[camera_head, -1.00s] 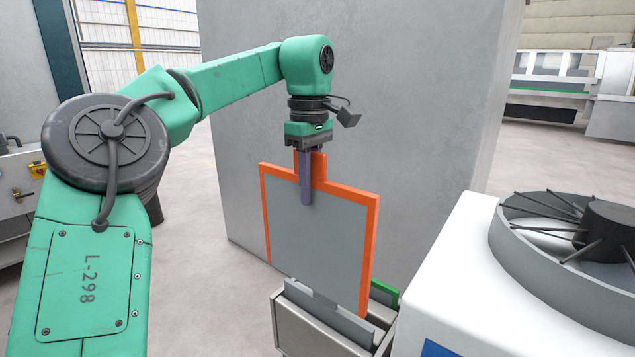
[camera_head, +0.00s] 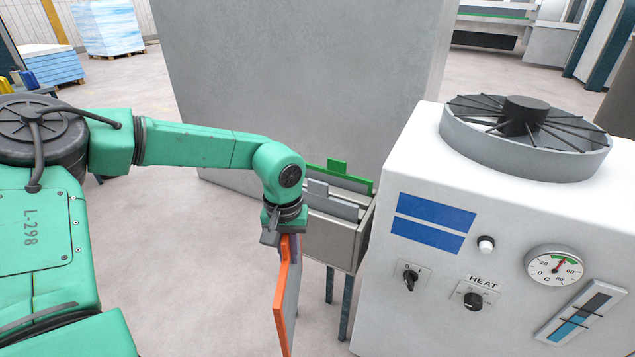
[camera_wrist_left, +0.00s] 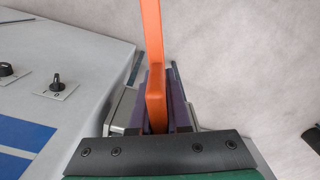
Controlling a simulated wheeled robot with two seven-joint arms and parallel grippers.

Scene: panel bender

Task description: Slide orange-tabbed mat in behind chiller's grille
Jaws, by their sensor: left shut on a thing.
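The orange-tabbed mat (camera_head: 284,304) has an orange edge and a grey face. It hangs upright, seen nearly edge-on, in front of the bin at the chiller's left side. My left gripper (camera_head: 287,238) is shut on its orange tab, which also shows between purple fingers in the left wrist view (camera_wrist_left: 156,105). The chiller (camera_head: 420,290) is a white box at the right with a round fan on top, dials and blue labels. Its grille is not visible on the faces shown. My right gripper is not in view.
A grey bin (camera_head: 330,242) on legs stands against the chiller's left side and holds a green-edged mat (camera_head: 345,177) and a grey-tabbed one (camera_head: 330,200). A large grey panel (camera_head: 290,80) stands behind. The floor at front left is clear.

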